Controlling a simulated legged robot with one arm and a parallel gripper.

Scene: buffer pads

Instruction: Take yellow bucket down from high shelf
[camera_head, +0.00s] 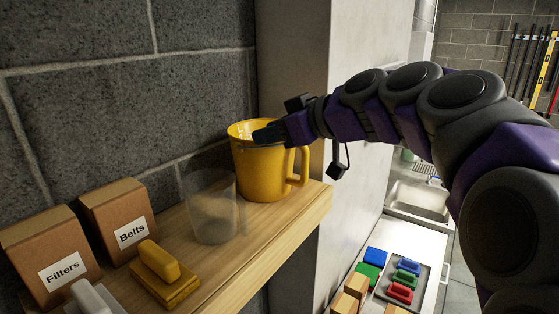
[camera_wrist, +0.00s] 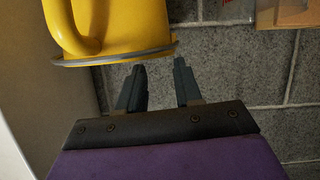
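The yellow bucket (camera_head: 262,172) stands upright on the wooden high shelf (camera_head: 250,252), near the shelf's right end, with its handle facing right. In the wrist view the yellow bucket (camera_wrist: 125,25) appears upside down at the top, with its grey rim and handle showing. My gripper (camera_head: 266,134) is at the bucket's rim in the head view. In the wrist view my gripper (camera_wrist: 159,66) is open, with a clear gap between the fingers and nothing visibly held. The fingertips are close to the rim; I cannot tell whether they touch it.
A clear cup (camera_head: 211,207) stands just left of the bucket. A yellow block-like item (camera_head: 163,275) and the Belts (camera_head: 120,215) and Filters (camera_head: 50,255) boxes are further left. A grey block wall is behind. A lower counter with a tray (camera_head: 403,281) of coloured items is at right.

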